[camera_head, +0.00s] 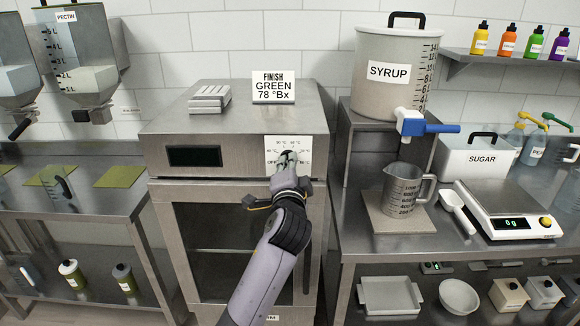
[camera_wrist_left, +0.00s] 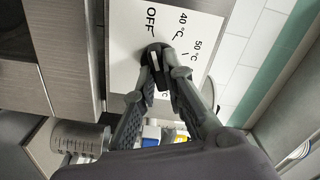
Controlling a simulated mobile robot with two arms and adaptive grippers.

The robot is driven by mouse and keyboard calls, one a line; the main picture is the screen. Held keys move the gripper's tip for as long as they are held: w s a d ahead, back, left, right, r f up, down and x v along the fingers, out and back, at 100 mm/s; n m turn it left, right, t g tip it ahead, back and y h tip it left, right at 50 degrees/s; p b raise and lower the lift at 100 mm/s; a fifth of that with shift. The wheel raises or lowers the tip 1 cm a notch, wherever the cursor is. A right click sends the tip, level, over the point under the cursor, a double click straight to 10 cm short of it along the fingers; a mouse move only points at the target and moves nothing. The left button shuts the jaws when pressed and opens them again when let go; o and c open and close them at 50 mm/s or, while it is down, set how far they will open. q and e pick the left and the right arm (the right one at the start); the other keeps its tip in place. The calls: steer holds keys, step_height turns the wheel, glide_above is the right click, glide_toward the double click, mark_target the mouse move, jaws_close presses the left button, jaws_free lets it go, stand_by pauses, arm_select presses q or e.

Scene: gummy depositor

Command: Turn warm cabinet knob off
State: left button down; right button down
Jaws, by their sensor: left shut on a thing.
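The warm cabinet (camera_head: 165,138) stands in the middle of the head view, its dark display (camera_head: 194,156) blank. Its knob sits on a white dial plate (camera_head: 271,143) at the cabinet's upper right. In the left wrist view the black knob (camera_wrist_left: 155,52) has a pale mark, and the plate (camera_wrist_left: 125,65) reads OFF, 40 °C and 50 °C. My left gripper (camera_head: 287,160) is shut on the knob, one finger on each side; it also shows in the left wrist view (camera_wrist_left: 160,75). The fingers hide part of the dial, so the exact setting is unclear. My right gripper is not in view.
A sign (camera_head: 273,88) reading FINISH GREEN 78 °Bx and a stack of pale slabs (camera_head: 210,96) are on the cabinet top. To the right stand the syrup tank (camera_head: 385,95), a measuring jug (camera_head: 402,186) and a scale (camera_head: 505,208). Pectin hoppers (camera_head: 80,45) hang at left.

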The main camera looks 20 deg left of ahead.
arm_select(q)
steer(key=c, duration=1.7)
jaws_free()
steer(key=shift+o, duration=0.2)
steer(key=v, duration=1.2)
